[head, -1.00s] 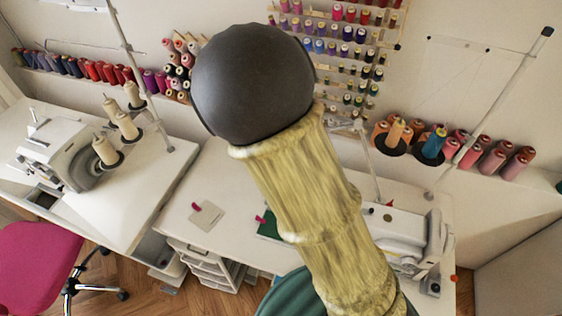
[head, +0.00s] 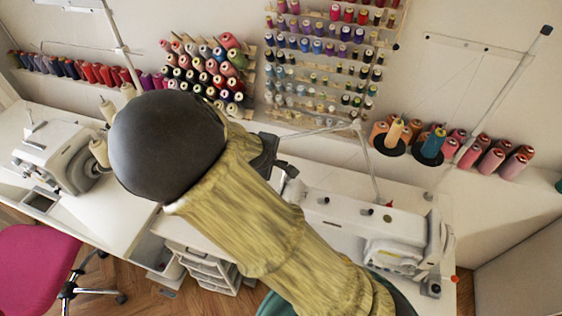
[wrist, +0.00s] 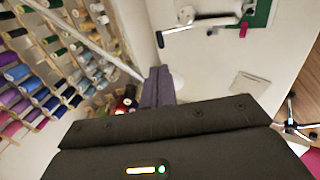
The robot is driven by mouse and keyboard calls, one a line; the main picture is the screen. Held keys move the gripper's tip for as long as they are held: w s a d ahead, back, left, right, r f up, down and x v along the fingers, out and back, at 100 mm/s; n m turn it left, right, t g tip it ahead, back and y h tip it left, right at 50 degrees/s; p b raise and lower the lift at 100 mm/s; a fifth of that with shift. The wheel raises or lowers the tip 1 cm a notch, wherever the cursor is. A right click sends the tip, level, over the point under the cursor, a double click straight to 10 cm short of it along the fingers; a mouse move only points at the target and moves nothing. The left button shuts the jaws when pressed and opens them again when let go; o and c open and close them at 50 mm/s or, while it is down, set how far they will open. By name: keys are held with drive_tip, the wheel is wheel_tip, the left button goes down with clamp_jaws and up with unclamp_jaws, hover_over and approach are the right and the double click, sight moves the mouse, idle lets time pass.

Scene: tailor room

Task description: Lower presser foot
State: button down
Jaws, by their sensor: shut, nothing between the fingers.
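The white sewing machine (head: 375,225) stands on the right-hand table in the head view. Its presser foot and the lever for it cannot be made out. My gripper (head: 288,170) shows partly behind my arm, near the machine's upper left end. In the wrist view my gripper (wrist: 158,85) has its dark fingers together with nothing between them, over the pale tabletop. A white part with a dark rod (wrist: 195,20) lies beyond the fingertips at the top; I cannot tell which part of the machine it is.
A thin metal thread stand (head: 370,165) rises behind the machine. Thread racks (head: 325,60) cover the wall. Spools (head: 430,147) stand at the back right. A second machine (head: 60,155) is at left. In the wrist view, a green mat (wrist: 262,14) and beige square (wrist: 249,83) lie on the table.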

sight(281, 161)
drive_tip(key=x, duration=1.2)
drive_tip(key=shift+w+f+p, duration=0.1)
drive_tip(key=shift+f+p, duration=0.1)
drive_tip(key=shift+p, duration=0.15)
drive_tip(key=shift+w+d+f, duration=0.25)
drive_tip(key=shift+w+f, duration=0.1)
drive_tip(key=shift+w, duration=0.2)
drive_tip(key=shift+r, duration=0.2)
drive_tip(key=shift+r+p, duration=0.65)
drive_tip(key=shift+p, duration=0.05)
drive_tip(key=shift+s, duration=0.1)
